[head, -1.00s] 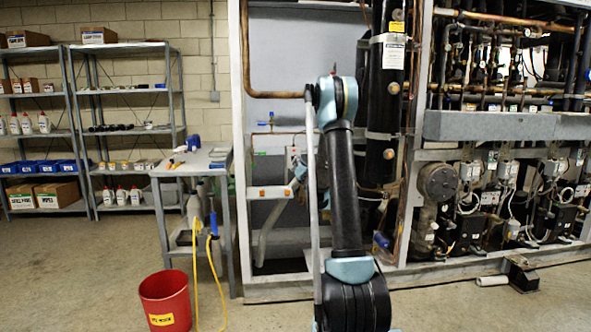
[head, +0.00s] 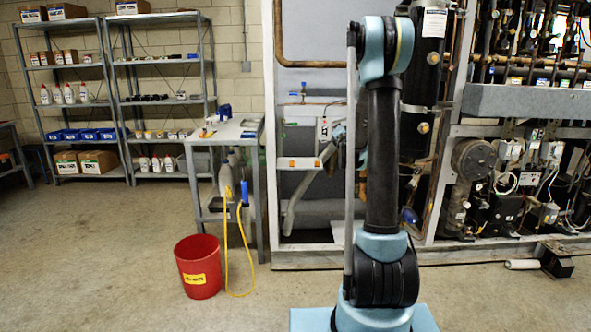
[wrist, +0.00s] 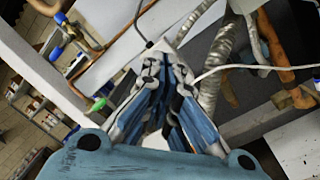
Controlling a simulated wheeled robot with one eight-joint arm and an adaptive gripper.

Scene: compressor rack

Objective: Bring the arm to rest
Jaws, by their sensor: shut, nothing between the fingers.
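My arm (head: 382,150) stands upright in the middle of the head view, with its elbow near the top edge. The far part of the arm and my gripper are mostly hidden behind it in that view. In the wrist view my gripper (wrist: 165,62) shows its blue and grey fingers drawn together, with nothing between them. Behind the fingers are a grey panel edge, copper pipes (wrist: 82,30) and a silver wrapped hose (wrist: 213,70). I cannot tell whether the fingers touch any of these.
The compressor rack (head: 530,103) fills the right side behind my arm. A grey work table (head: 240,130) and a red bucket (head: 199,268) with a yellow cord (head: 247,262) beside it stand left of my arm. Shelves (head: 165,101) line the back wall. The left floor is open.

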